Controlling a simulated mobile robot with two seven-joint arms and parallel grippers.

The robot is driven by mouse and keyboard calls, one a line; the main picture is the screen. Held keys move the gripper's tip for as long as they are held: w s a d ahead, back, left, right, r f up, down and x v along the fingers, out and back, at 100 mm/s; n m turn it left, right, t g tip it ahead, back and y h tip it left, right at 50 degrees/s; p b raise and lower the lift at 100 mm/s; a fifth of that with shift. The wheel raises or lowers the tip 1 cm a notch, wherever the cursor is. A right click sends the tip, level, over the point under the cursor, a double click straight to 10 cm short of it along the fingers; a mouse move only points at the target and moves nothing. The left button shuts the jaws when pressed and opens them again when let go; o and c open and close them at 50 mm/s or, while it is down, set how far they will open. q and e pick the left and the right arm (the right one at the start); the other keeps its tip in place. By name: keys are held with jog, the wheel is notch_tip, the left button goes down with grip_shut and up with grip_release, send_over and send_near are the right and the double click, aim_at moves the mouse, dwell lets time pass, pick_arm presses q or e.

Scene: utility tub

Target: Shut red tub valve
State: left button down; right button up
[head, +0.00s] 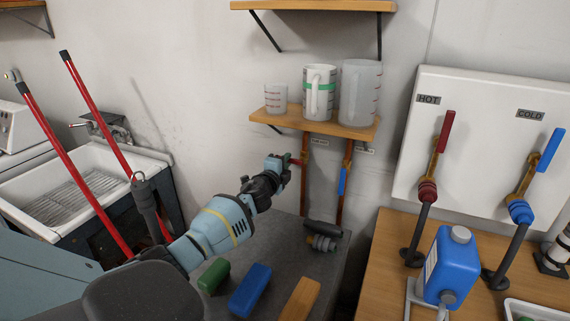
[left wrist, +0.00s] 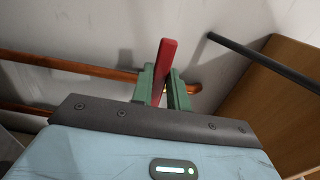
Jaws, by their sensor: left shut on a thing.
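The red tub valve handle (head: 298,162) is on the left copper pipe (head: 304,190) under the small wall shelf. Only a small part of it shows in the head view, beside my gripper. My left gripper (head: 286,160) is shut on this handle. In the left wrist view the red handle (left wrist: 166,62) stands up between the two green fingers (left wrist: 163,90). There it looks crosswise to the copper pipe (left wrist: 70,66); the valve body is hidden by the fingers. My right gripper is not in view.
A blue handle (head: 342,181) lies along the right copper pipe. A shelf (head: 270,119) with measuring cups is just above. A grey surface (head: 325,275) below holds green, blue and wooden blocks and a dark-handled tool (head: 322,230). HOT and COLD valves stand on the right panel (head: 480,110).

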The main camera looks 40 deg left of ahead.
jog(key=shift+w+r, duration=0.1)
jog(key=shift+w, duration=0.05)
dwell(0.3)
pick_arm(q)
jog(key=c, duration=1.4)
grip_release()
jog(key=shift+o, duration=0.2)
jog(key=shift+s, duration=0.1)
jog(key=p+v, duration=0.1)
jog(key=v, duration=0.6)
jog(key=shift+s, duration=0.35)
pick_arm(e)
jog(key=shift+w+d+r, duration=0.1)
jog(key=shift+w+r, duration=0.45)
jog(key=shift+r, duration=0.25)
